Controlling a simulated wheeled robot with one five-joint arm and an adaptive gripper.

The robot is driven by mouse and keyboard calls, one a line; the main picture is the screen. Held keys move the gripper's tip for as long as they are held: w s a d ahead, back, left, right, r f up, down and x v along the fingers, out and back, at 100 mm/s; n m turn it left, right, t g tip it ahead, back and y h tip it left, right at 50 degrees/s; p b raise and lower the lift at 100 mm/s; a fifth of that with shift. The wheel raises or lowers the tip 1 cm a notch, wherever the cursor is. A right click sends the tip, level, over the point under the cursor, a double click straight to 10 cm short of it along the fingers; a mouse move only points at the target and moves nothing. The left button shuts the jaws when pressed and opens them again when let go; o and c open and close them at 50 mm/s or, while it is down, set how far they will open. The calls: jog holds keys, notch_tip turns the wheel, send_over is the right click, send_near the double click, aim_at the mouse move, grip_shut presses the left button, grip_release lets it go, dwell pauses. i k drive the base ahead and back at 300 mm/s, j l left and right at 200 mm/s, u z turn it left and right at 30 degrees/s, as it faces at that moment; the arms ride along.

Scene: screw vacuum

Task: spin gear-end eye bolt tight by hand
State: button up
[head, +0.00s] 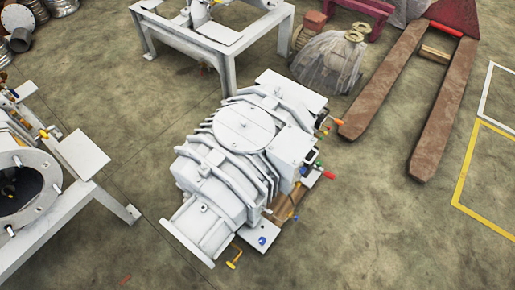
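A large white ribbed vacuum pump (195,185) sits in the middle of the floor in the head view. It has a round cover (244,124) on top and a flanged plate (187,243) at its lower-left end. I cannot make out the gear-end eye bolt for certain at this size. A small hole or fitting shows on the pump's top near the lower-left end. My gripper is not in view.
Tools with coloured handles, including a red one (328,175), lie along the pump's right side. White steel frames (187,35) stand behind and at left. A rusty pallet jack (386,82) is at upper right. Floor at lower right is clear.

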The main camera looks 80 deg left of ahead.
aim_at(276, 92)
jog(key=i+j+u, duration=0.2)
jog(key=i+u, duration=0.75)
jog(key=i+l+u, duration=0.25)
jog(key=i+u, duration=0.45)
jog(key=u, duration=0.2)
jog(key=i+l+u, duration=0.15)
jog(key=i+u, duration=0.15)
jog(key=u, duration=0.2)
jog(key=i+l+u, duration=0.2)
jog(key=u, duration=0.25)
jog(key=i+l+u, duration=0.25)
jog(key=u, duration=0.2)
jog(key=i+l+u, duration=0.1)
jog(key=u, duration=0.3)
jog(key=i+l+u, duration=0.1)
jog(key=l+u, duration=0.45)
jog(key=u, duration=0.25)
jog(key=l+u, duration=0.25)
jog(key=u, duration=0.15)
jog(key=i, duration=0.05)
